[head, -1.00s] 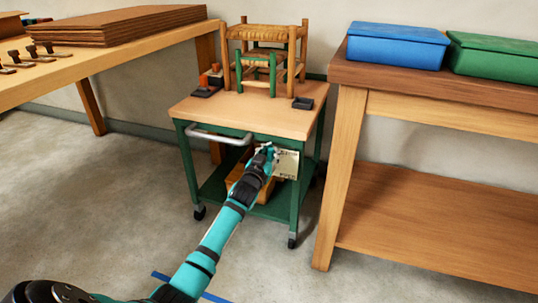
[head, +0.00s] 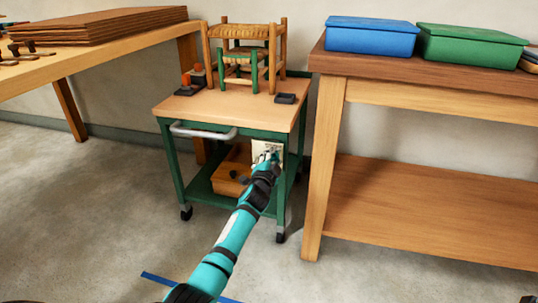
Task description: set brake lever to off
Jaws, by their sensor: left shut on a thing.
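A green-framed cart (head: 238,108) with a wooden top stands in the middle of the head view. A pale brake plate (head: 259,146) is fixed to its front, at the right. My left gripper (head: 269,157) is at this plate and covers much of its right and lower part. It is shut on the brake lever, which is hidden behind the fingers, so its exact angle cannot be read. The markings on the plate are too small to read. My right gripper is not in view.
A grey push handle (head: 203,133) sticks out at the cart's front left. Small chairs (head: 247,55) stand on top, and a wooden box (head: 231,170) is on the lower shelf. A workbench (head: 330,175) stands close on the right. The floor in front is clear.

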